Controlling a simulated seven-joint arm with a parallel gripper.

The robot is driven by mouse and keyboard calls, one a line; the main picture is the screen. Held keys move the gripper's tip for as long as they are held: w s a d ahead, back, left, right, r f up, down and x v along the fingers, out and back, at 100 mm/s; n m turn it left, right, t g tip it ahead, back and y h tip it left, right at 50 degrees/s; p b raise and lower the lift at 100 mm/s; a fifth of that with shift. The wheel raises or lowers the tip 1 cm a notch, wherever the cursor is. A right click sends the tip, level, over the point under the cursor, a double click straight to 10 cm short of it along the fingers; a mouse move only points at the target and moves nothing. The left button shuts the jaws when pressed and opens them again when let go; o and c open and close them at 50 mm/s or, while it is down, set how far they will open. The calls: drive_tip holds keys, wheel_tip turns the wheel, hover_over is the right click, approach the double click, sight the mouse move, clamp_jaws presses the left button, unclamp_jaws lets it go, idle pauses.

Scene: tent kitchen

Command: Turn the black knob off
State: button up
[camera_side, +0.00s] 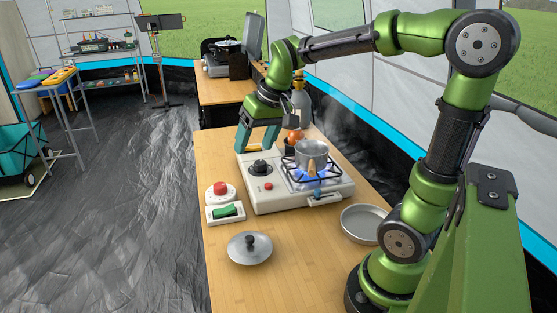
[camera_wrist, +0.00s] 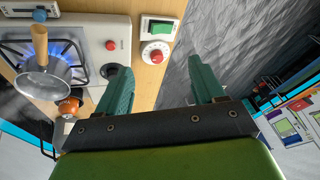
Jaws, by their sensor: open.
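The black knob (camera_side: 260,168) stands on the left part of the white camp stove (camera_side: 291,205). In the wrist view the knob (camera_wrist: 112,71) is partly hidden behind one finger. Blue flame (camera_side: 316,186) burns under the steaming metal pot (camera_side: 311,155) on the stove's burner. My gripper (camera_side: 257,147) is open and empty, fingers pointing down, above and close to the knob in the side view. In the wrist view my gripper (camera_wrist: 160,67) has its fingers wide apart, with the knob by the left finger rather than midway between them. I cannot tell whether that finger touches it.
A red button (camera_side: 268,186) is on the stove. A red dial (camera_side: 221,192) and a green switch (camera_side: 225,212) sit left of it. A pot lid (camera_side: 249,248) and shallow pan (camera_side: 364,224) lie in front.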

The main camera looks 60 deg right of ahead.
drive_tip(key=w+d+f+n+g, duration=0.2)
drive_tip(key=w+d, duration=0.5)
drive_tip(key=d, duration=0.3)
drive_tip(key=n+g, duration=0.2)
hover_over(261, 162)
drive_tip(key=f, duration=0.2)
wheel_tip(261, 162, up, 3)
drive_tip(key=n, duration=0.4)
wheel_tip(261, 162, down, 17)
drive_tip(key=shift+r, duration=0.15)
drive_tip(key=c, duration=1.1)
